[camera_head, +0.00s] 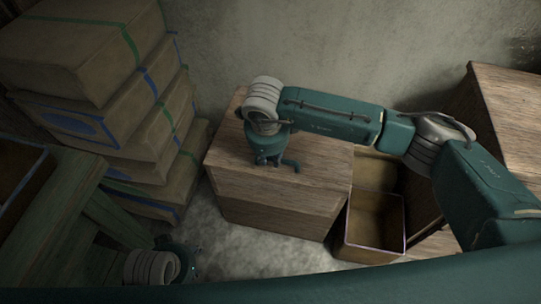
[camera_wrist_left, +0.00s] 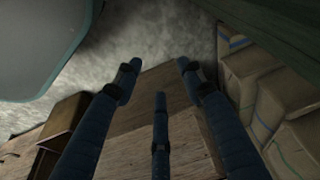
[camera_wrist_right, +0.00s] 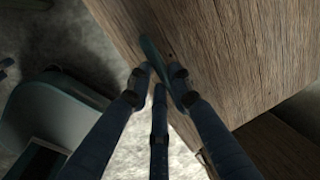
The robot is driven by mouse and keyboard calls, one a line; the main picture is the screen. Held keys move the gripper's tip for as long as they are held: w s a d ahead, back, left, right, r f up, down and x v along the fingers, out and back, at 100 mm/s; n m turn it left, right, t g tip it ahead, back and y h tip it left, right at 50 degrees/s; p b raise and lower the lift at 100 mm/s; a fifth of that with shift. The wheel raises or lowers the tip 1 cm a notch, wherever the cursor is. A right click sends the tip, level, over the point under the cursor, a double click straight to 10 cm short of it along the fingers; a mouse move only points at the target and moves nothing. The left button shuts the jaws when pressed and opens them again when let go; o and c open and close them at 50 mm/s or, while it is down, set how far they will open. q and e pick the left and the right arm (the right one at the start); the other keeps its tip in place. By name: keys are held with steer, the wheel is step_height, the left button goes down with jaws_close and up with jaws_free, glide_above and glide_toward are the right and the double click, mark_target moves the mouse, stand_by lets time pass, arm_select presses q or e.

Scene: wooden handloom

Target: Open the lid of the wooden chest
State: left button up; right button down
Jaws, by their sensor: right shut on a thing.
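The wooden chest (camera_head: 285,212) stands in the middle of the head view with its flat lid (camera_head: 322,166) down. My right gripper (camera_head: 272,158) is over the lid's near part. In the right wrist view its fingers (camera_wrist_right: 156,82) close around a narrow teal strip, which looks like a handle (camera_wrist_right: 151,50), at the edge of the chest (camera_wrist_right: 240,55). The exact contact is partly hidden by the fingers. My left gripper (camera_head: 188,262) is low at the lower left, apart from the chest. In the left wrist view its fingers (camera_wrist_left: 158,72) are spread and empty.
Stacked cardboard boxes (camera_head: 130,115) stand left of the chest. An open box (camera_head: 375,222) is close on its right, with a taller wooden piece (camera_head: 515,110) beyond. A green wooden frame (camera_head: 60,215) is at the left. Bare floor (camera_head: 265,252) lies before the chest.

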steer(key=shift+r, duration=0.1)
steer(key=shift+w+r, duration=0.1)
steer(key=shift+r, duration=0.1)
arm_select(q)
steer(key=s+f+p, duration=0.2)
steer(key=f, duration=0.5)
steer(key=s+f+g+p, duration=0.1)
steer(key=s+f+p, duration=0.1)
steer(key=f, duration=0.6)
steer(key=shift+s+a+p, duration=0.3)
steer(key=shift+s+p, duration=0.05)
steer(key=shift+s, duration=0.45)
arm_select(e)
steer(key=w+d+r+g, duration=0.1)
steer(key=w+r, duration=0.3)
steer(key=r, duration=0.5)
steer(key=w+d+r+g, duration=0.1)
steer(key=w+d+r, duration=0.1)
steer(key=w+r, duration=0.3)
steer(key=shift+d+r+y, duration=0.2)
steer(key=shift+r+y, duration=0.2)
steer(key=shift+r, duration=1.5)
arm_select(q)
steer(key=shift+f, duration=0.1)
arm_select(e)
steer(key=shift+w, duration=0.1)
